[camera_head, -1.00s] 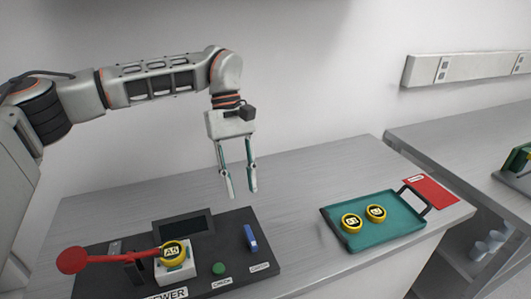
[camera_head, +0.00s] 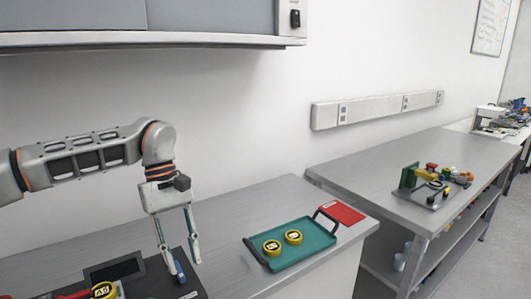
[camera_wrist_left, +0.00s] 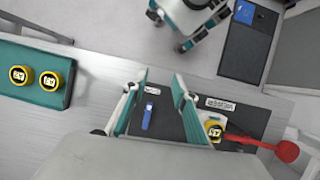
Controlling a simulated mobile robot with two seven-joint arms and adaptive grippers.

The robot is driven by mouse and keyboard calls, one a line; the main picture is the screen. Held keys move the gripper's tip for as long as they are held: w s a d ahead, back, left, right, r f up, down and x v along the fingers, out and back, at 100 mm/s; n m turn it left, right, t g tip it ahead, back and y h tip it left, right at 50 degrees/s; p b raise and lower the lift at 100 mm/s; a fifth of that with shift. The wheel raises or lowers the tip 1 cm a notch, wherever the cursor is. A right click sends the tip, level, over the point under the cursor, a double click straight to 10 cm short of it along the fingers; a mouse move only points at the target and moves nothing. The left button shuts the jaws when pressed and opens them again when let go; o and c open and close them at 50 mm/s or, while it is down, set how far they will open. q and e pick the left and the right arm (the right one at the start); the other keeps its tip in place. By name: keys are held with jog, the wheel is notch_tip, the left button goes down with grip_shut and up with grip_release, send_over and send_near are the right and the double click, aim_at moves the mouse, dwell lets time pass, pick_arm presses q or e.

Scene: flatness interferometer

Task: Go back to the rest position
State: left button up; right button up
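My left gripper (camera_head: 180,254) hangs fingers-down on the left in the head view. Its fingers are apart with nothing between them, above the dark viewer panel (camera_head: 152,287) and close to the blue switch in the picture. In the left wrist view the two fingers (camera_wrist_left: 162,100) are spread, with the blue switch (camera_wrist_left: 148,116) beyond them. A yellow A5 disc (camera_head: 104,290) sits at the viewer, beside the red lever (camera_wrist_left: 262,145).
A teal tray (camera_head: 293,258) with two yellow discs stands to the right, by a red card (camera_head: 342,213). A second bench (camera_head: 385,165) bears a small coloured fixture (camera_head: 430,187). A grey cabinet (camera_head: 200,20) hangs above. Bare worktop lies between viewer and tray.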

pick_arm(q)
jog(key=s+d+f+n+g+h, duration=0.1)
jog(key=s+d+f+h, duration=0.15)
jog(key=d, duration=0.45)
jog(key=s+d+f+n+g+h, duration=0.1)
jog(key=s+d+f+h, duration=0.1)
jog(key=s+d, duration=0.3)
jog(key=s+d+f+n+g+h, duration=0.1)
jog(key=s+d+f+h, duration=0.15)
jog(key=d, duration=0.55)
jog(key=d+r+n+t+h, duration=0.45)
jog(key=d+n+h, duration=0.55)
jog(key=n, duration=0.4)
jog(key=w+a+f+n+t+y, duration=0.4)
jog(key=a+f+n+t, duration=0.45)
jog(key=n, duration=0.75)
jog(key=w+a+f+n+t+y, duration=0.4)
jog(key=a+f+n+t, duration=0.5)
jog(key=n, duration=0.6)
jog(key=s+a+f+n+g+y, duration=0.2)
jog(key=s+a+f+n+y, duration=0.2)
jog(key=s+a+f+n, duration=0.2)
jog(key=s+a+f+n+g+y, duration=0.2)
jog(key=s+a+f+n+y, duration=0.2)
jog(key=s+a+f, duration=0.5)
notch_tip(320, 180, down, 4)
jog(key=shift+s+n+g+y, duration=0.35)
jog(key=shift+s+n, duration=0.2)
jog(key=shift+n, duration=0.65)
jog(key=shift+a, duration=0.1)
